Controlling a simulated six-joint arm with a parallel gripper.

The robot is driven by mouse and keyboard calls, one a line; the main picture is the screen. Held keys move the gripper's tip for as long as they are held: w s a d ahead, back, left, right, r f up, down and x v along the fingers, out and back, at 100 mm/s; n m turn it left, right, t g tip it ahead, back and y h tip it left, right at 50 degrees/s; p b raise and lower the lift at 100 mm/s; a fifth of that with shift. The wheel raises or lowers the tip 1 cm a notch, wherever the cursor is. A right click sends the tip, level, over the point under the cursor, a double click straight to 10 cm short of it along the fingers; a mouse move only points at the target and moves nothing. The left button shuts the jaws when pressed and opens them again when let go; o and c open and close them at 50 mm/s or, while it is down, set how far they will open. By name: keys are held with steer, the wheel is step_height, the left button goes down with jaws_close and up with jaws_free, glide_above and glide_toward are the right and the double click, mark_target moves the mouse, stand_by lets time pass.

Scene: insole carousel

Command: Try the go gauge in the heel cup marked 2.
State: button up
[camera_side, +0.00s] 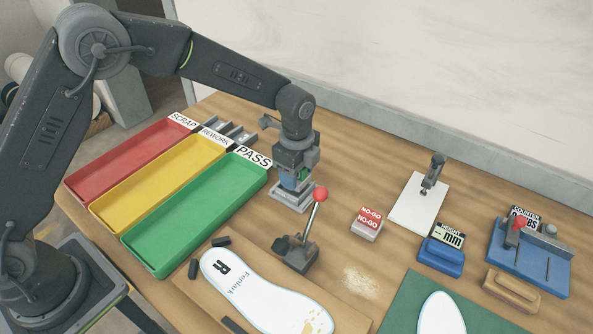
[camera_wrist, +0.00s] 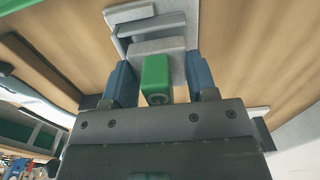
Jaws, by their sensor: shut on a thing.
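My gripper (camera_side: 294,178) points down over a small grey holder (camera_side: 292,200), just right of the green tray. Its blue fingers (camera_wrist: 157,85) are shut on a green block (camera_wrist: 156,72), which looks like the go gauge; it shows only as a bit of green between the fingers in the side view. The block is in or just above the grey holder, and I cannot tell which. A block labelled NO-GO (camera_side: 367,224) stands to the right. No heel cup marked 2 can be made out in either view.
Red SCRAP (camera_side: 82,182), yellow REWORK (camera_side: 105,205) and green PASS (camera_side: 135,236) trays lie at left. A red-knobbed lever fixture (camera_side: 298,255) stands close in front of the holder. A white insole (camera_side: 260,293) lies in front, with blue gauges (camera_side: 441,257) at right.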

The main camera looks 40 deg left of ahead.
steer(key=shift+f, duration=0.5)
stand_by(1.0)
steer(key=shift+r, duration=0.6)
stand_by(0.6)
steer(key=shift+f, duration=0.6)
stand_by(1.3)
steer(key=shift+r, duration=3.8)
